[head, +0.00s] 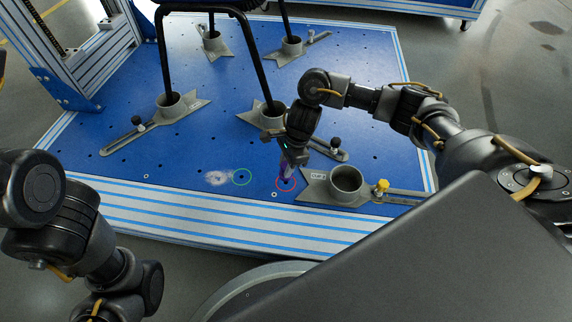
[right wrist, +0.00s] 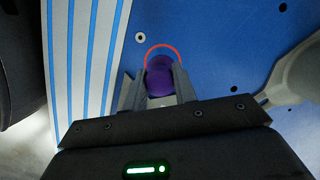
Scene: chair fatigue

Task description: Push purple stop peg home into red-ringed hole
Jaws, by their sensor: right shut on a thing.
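The purple stop peg (right wrist: 159,76) is between the fingers of my right gripper (right wrist: 158,88), which is shut on it. In the head view my right gripper (head: 288,160) points down with the peg (head: 286,170) below it, over the red ring (head: 286,184). In the right wrist view the red ring (right wrist: 164,48) shows as an arc around the far side of the peg. The hole itself is hidden, and I cannot tell how deep the peg sits. My left arm is at the lower left of the head view; its gripper is not in view.
Chair legs stand in other cups behind.

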